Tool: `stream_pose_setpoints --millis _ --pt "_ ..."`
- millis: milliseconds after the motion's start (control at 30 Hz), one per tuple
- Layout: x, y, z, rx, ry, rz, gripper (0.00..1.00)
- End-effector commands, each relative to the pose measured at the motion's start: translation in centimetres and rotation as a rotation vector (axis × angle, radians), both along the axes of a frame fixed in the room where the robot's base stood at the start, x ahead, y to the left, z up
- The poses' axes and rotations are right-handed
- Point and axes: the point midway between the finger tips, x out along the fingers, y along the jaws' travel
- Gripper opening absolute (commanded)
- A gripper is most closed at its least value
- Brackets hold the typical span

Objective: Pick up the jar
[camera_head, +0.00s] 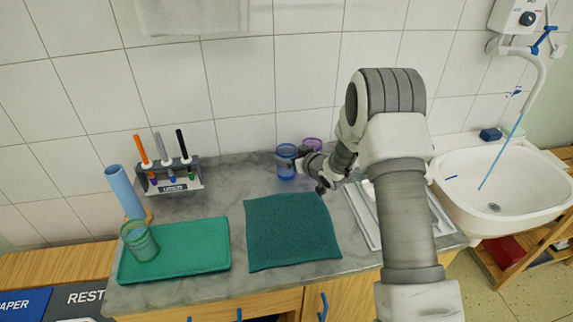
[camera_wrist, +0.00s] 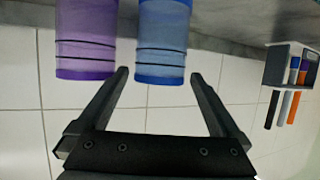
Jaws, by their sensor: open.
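A blue clear jar (camera_head: 286,168) stands at the back of the grey counter, with a purple jar (camera_head: 312,145) just to its right. A green jar (camera_head: 139,243) stands on the green tray at the front left. My gripper (camera_head: 303,169) is beside the blue jar, partly hidden by my arm in the head view. In the wrist view, my gripper (camera_wrist: 159,76) is open, with its fingertips on either side of the rim end of the blue jar (camera_wrist: 163,45). The left fingertip is between it and the purple jar (camera_wrist: 86,45). Contact cannot be told.
A pen rack (camera_head: 172,183) and a blue roll (camera_head: 125,191) stand at the left. A dark green cloth (camera_head: 291,232) lies mid-counter beside the green tray (camera_head: 200,243). A sink (camera_head: 500,190) is at the right. The tiled wall (camera_head: 240,70) is close behind the jars.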

Motion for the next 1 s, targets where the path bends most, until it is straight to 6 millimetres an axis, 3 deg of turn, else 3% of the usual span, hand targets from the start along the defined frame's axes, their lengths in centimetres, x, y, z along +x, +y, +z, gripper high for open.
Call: stream_pose_setpoints --millis 233,600,933,1000 --pt "1.2 0.7 -0.6 -0.001 0.0 0.0 1.0" --pt "4.8 2.7 -2.3 0.0 -0.001 0.0 1.0" --pt "5.1 2.8 -2.4 0.0 0.0 -0.001 1.0" --pt "5.1 2.8 -2.4 0.0 0.0 -0.001 0.89"
